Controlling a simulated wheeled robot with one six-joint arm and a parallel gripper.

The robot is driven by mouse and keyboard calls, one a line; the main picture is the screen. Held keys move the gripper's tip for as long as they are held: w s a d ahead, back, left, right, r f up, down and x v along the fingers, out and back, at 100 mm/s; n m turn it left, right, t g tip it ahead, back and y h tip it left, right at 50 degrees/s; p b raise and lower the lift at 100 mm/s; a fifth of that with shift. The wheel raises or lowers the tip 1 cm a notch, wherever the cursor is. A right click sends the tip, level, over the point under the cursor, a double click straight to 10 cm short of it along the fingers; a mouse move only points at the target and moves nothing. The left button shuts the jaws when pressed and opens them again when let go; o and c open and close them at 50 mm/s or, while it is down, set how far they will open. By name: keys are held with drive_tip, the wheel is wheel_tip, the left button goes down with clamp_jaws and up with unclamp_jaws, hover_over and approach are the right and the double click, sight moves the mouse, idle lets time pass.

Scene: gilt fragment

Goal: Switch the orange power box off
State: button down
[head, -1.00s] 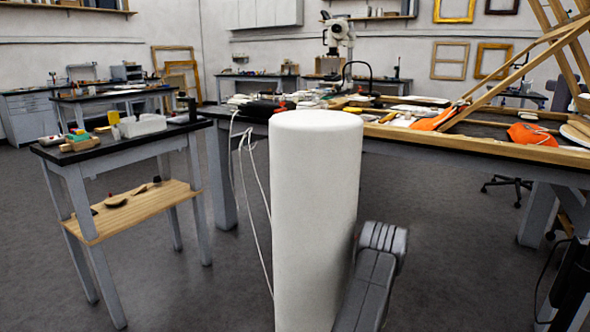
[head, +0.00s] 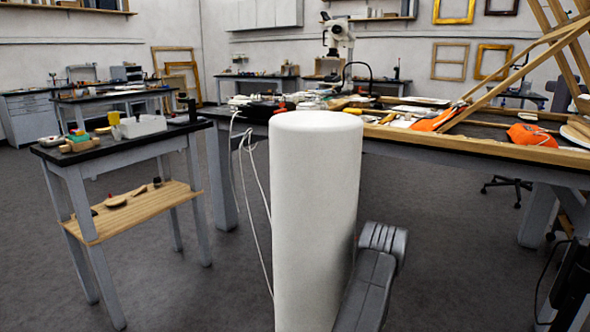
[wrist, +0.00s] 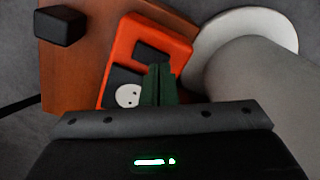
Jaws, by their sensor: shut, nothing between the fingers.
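The orange power box (wrist: 122,62) lies on a reddish-brown wooden surface (wrist: 75,75) in the wrist view. Its face has a dark panel with a round white socket (wrist: 128,95) and a separate black rectangular part (wrist: 151,54). I cannot tell which way a switch on it is set. My gripper (wrist: 159,72) is shut and empty, its dark green fingers over the lower right part of the box, near the socket and just below the black part. Whether they touch it I cannot tell. I do not make out the box or my gripper in the head view.
A black block (wrist: 60,26) stands at the wooden surface's upper left corner. In the head view a small table (head: 88,152) with a lower shelf stands at left, and a long cluttered workbench (head: 440,150) behind. Open grey floor (head: 440,270) lies between.

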drive_tip(key=shift+f+b, duration=0.8)
drive_tip(key=shift+f, duration=0.1)
idle(0.6)
drive_tip(key=shift+r+p, duration=1.85)
drive_tip(key=shift+r, duration=1.7)
drive_tip(key=shift+f, duration=0.15)
